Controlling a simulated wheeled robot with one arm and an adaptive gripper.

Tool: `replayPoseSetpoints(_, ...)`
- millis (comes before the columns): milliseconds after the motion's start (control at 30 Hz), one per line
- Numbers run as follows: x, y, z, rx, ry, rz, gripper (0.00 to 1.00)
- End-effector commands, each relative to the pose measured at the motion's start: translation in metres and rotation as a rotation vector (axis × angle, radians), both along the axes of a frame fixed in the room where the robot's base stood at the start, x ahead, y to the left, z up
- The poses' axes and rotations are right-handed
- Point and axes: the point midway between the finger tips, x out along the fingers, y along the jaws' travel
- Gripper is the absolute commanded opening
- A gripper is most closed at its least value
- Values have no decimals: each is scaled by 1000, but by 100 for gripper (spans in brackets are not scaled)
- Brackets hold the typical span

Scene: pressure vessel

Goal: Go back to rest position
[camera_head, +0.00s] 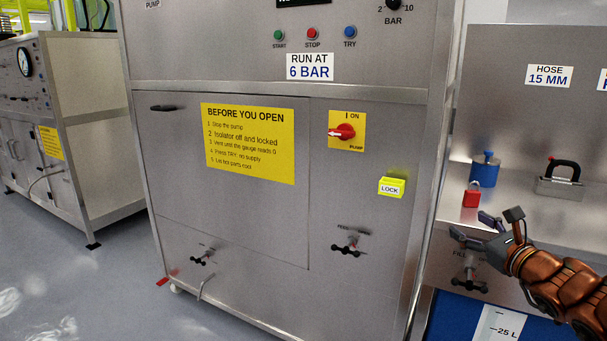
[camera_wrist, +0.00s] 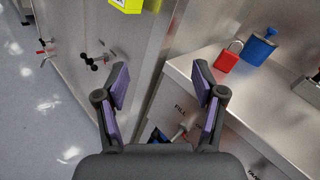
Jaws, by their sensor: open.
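My gripper (camera_head: 483,227) is at the lower right in the head view, in front of the steel bench beside the pump cabinet. In the wrist view my gripper (camera_wrist: 160,88) has its two purple-padded fingers spread, with nothing between them. A red padlock (camera_head: 471,195) stands on the bench top, just beyond the fingers, and it also shows in the wrist view (camera_wrist: 228,58). It is apart from the gripper. The red isolator handle (camera_head: 343,132) on its yellow plate points left, away from the ON mark.
A blue object (camera_head: 485,172) and a black-handled metal item (camera_head: 560,180) stand on the bench (camera_head: 535,211). The steel cabinet (camera_head: 250,225) fills the middle, with a yellow LOCK box (camera_head: 392,187) and protruding valve handles (camera_head: 347,250). Open floor (camera_head: 80,270) lies at the left.

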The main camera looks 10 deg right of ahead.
Motion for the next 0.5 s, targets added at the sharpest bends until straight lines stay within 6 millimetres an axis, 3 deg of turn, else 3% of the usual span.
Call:
replayPoseSetpoints(133, 12, 81, -1, -173, 20, 197, 69)
replayPoseSetpoints(267, 8, 162, -11, -354, 32, 412, 69)
replayPoseSetpoints(367, -6, 220, -26, -496, 41, 584, 69)
replayPoseSetpoints(500, -42, 294, -53, -703, 48, 846, 69)
